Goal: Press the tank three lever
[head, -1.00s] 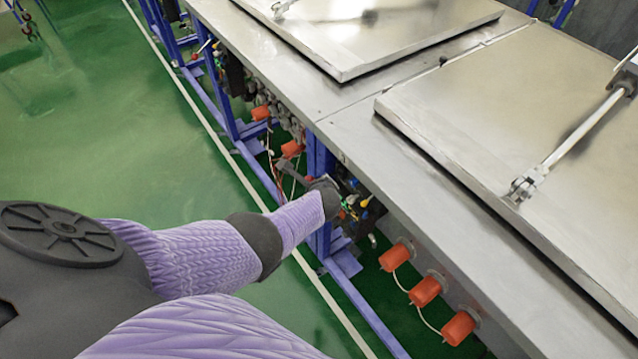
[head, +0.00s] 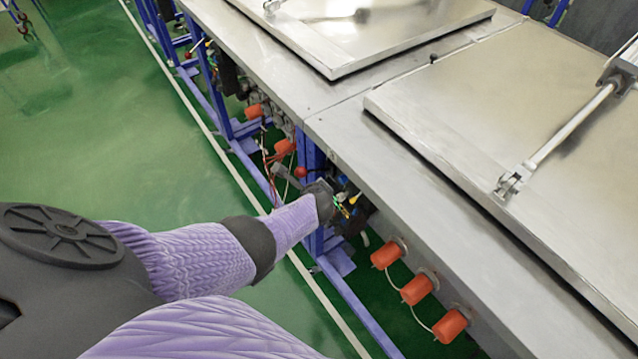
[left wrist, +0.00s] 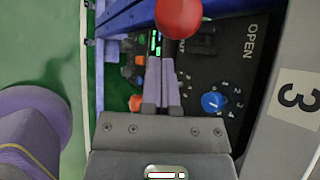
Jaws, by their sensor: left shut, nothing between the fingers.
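The tank three lever shows as a red ball knob (left wrist: 180,16) at the top of the left wrist view, beside a black panel (left wrist: 232,70) marked OPEN. A grey edge with a large 3 (left wrist: 298,97) is at the right. My left gripper (left wrist: 162,62) is shut and empty, with its fingers pointing towards the area just left of and below the knob. I cannot tell whether they touch it. In the head view, the red knob (head: 300,172) is under the table edge, close to my left gripper (head: 281,168). The lever's shaft is hidden. My right gripper is out of view.
A steel table (head: 345,140) carries a near lid (head: 500,130) and a far lid (head: 360,35). Orange fittings (head: 417,290) hang below its edge. A blue frame leg (head: 309,160) stands close to my gripper. A blue dial (left wrist: 212,102) is on the panel. Green floor (head: 110,120) is clear at left.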

